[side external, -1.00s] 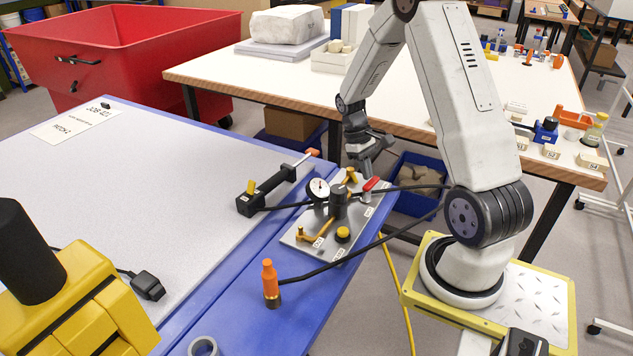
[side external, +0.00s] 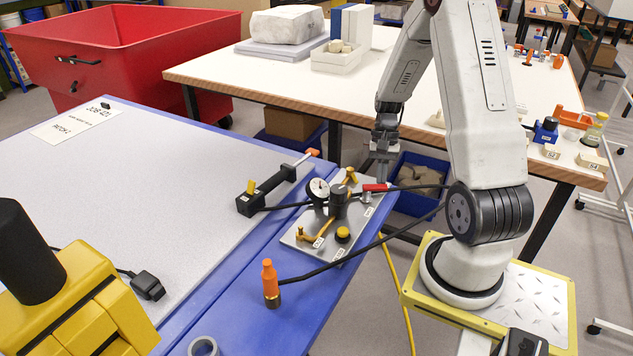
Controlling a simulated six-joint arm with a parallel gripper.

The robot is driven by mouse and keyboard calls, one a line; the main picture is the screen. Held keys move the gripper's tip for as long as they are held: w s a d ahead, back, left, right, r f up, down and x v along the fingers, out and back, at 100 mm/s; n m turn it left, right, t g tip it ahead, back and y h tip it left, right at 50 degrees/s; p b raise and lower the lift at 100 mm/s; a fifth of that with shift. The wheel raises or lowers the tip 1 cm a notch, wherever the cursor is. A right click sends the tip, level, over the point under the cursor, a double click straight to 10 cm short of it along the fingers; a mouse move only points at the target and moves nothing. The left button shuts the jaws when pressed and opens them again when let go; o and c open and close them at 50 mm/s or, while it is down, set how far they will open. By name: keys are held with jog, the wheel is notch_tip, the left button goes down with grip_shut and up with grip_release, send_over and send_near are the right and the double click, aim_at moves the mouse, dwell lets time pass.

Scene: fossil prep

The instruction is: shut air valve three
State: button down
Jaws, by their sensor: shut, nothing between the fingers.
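A grey valve plate (side external: 328,244) lies on the blue bench edge, carrying a round gauge (side external: 318,188) and a dark cylinder (side external: 338,202). A red lever (side external: 376,187) sits on a metal valve body at the plate's right end and lies about level, pointing right. Yellow handles sit at the back (side external: 349,176) and front left (side external: 306,234), and a yellow-topped knob (side external: 342,233) at the front. The small valve labels are too small to read, so I cannot tell which is three. My gripper (side external: 381,172) is shut and empty, pointing down just above the red lever; contact is unclear.
Black hoses (side external: 400,188) run right from the plate towards my arm, and one leads to an orange-handled tool (side external: 270,280). A blue bin (side external: 415,205) is behind, below the white table (side external: 260,75).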

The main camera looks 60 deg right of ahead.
jog(key=shift+s+a+m+t, duration=0.2)
jog(key=shift+s+m+t, duration=0.15)
jog(key=shift+m, duration=0.55)
jog(key=shift+s+a, duration=0.4)
jog(key=shift+a, duration=0.05)
jog(key=shift+d, duration=0.15)
jog(key=shift+d, duration=2)
jog(key=v, duration=1)
jog(key=shift+s, duration=0.15)
